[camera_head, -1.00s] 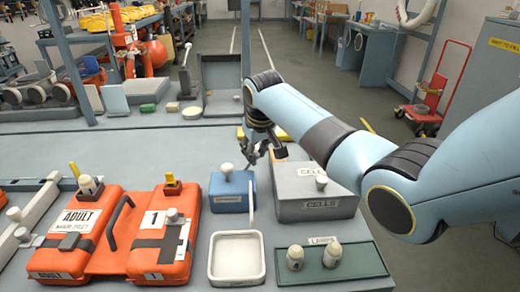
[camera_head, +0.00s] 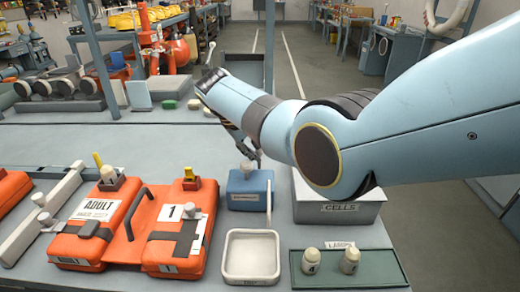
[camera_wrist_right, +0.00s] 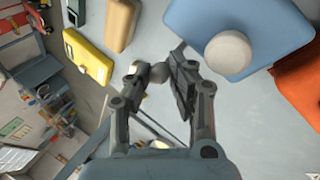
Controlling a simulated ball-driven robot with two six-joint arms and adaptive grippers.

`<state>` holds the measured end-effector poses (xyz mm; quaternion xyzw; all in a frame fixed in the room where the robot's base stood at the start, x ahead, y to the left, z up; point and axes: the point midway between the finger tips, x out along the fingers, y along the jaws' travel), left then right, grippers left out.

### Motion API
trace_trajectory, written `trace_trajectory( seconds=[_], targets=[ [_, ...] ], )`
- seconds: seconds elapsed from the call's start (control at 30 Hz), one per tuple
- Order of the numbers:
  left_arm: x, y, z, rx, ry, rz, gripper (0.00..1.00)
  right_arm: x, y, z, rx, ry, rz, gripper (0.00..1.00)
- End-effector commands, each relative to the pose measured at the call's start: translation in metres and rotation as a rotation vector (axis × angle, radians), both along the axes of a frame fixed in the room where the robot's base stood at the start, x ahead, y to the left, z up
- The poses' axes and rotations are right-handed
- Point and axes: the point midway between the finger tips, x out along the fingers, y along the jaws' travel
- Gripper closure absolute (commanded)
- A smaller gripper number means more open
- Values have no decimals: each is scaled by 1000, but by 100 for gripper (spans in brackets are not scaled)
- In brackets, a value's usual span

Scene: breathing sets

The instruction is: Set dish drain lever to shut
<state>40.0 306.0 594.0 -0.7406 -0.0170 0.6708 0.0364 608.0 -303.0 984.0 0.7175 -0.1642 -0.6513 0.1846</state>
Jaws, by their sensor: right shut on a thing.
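The white square dish (camera_head: 250,257) sits on the bench in front of the blue box. A thin pale upright lever (camera_head: 268,203) stands behind the dish's right side, beside the box. My right gripper (camera_head: 254,156) is above and behind the blue box, and the lever's top appears below it. In the right wrist view my gripper (camera_wrist_right: 160,76) is shut on a small grey rounded thing (camera_wrist_right: 157,72). I cannot tell whether that thing belongs to the lever. My left gripper is not in view.
The blue box (camera_head: 244,190) has a white knob. The grey cells box (camera_head: 345,212) is to its right, partly behind my arm. Orange cases (camera_head: 180,225) stand left; a green tray (camera_head: 375,270) with two white bottles lies right.

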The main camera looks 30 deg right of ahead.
Motion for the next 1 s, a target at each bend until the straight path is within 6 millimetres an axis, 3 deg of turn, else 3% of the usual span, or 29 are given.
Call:
trace_trajectory(
  seconds=[0.37, 0.4, 0.57, 0.87, 1.0],
  targets=[
    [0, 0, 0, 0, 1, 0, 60, 2, 5, 1, 10, -7, 5, 100],
    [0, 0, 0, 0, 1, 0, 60, 2, 5, 1, 10, -7, 5, 78],
    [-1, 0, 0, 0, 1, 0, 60, 2, 4, 0, 9, -6, 4, 57],
    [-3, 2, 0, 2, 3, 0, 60, 1, 4, 2, 6, -4, 3, 56],
    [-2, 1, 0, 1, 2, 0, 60, 1, 12, 16, 6, -8, 4, 56]
  ],
)
